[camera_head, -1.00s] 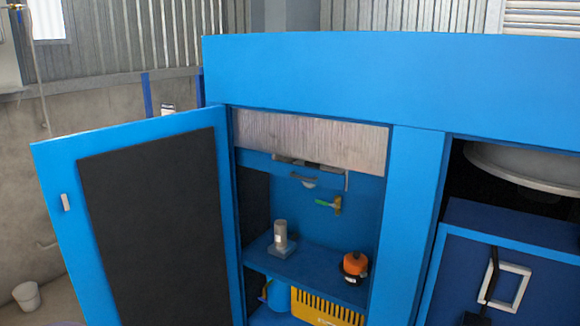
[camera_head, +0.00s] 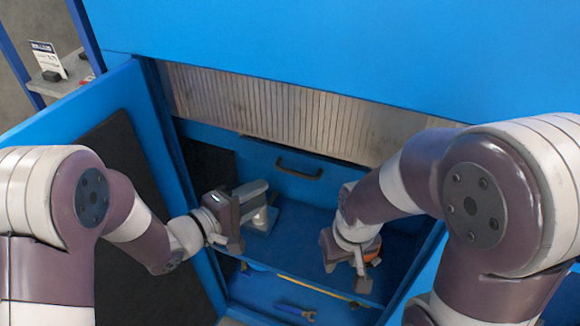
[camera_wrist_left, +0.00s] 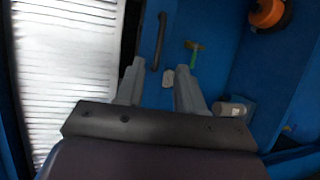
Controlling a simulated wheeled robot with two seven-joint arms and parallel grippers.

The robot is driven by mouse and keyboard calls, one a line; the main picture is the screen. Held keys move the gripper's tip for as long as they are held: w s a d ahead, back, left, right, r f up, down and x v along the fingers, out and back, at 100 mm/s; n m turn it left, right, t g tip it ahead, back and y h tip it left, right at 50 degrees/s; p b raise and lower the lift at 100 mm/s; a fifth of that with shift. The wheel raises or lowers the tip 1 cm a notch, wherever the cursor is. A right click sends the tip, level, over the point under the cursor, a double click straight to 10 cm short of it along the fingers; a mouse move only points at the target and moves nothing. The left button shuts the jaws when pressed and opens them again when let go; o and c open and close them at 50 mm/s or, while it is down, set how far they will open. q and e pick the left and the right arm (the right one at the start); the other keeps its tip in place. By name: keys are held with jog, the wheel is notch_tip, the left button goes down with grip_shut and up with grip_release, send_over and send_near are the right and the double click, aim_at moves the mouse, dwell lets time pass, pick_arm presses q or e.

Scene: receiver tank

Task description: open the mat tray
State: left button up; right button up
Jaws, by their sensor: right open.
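The mat tray (camera_head: 255,154) is a blue front panel below the pale ribbed panel, with a black bar handle (camera_head: 299,170). No gap around the tray front is clear to me. My left gripper (camera_head: 250,216) is open inside the cabinet, below and left of the handle. In the left wrist view its fingers (camera_wrist_left: 159,68) are spread with nothing between them, and the handle (camera_wrist_left: 160,42) lies ahead, apart from the tips. My right gripper (camera_head: 345,264) is open at the shelf's right side, in front of an orange-topped item (camera_head: 373,250).
A grey bottle on a base (camera_head: 263,218) stands on the shelf close behind my left gripper. The open blue door (camera_head: 125,135) bounds the left. A green-handled fitting (camera_wrist_left: 194,48) is near the handle. A blue tool (camera_head: 295,311) lies lower down.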

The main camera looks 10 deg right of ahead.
aim_at(294, 174)
pick_arm(q)
jog(key=p+x, duration=0.2)
jog(key=x, duration=0.8)
jog(key=shift+w, duration=0.25)
jog(key=shift+w+d+f, duration=0.1)
jog(key=shift+d+f, duration=0.05)
jog(key=shift+d, duration=0.3)
jog(key=shift+w, duration=0.1)
grip_shut()
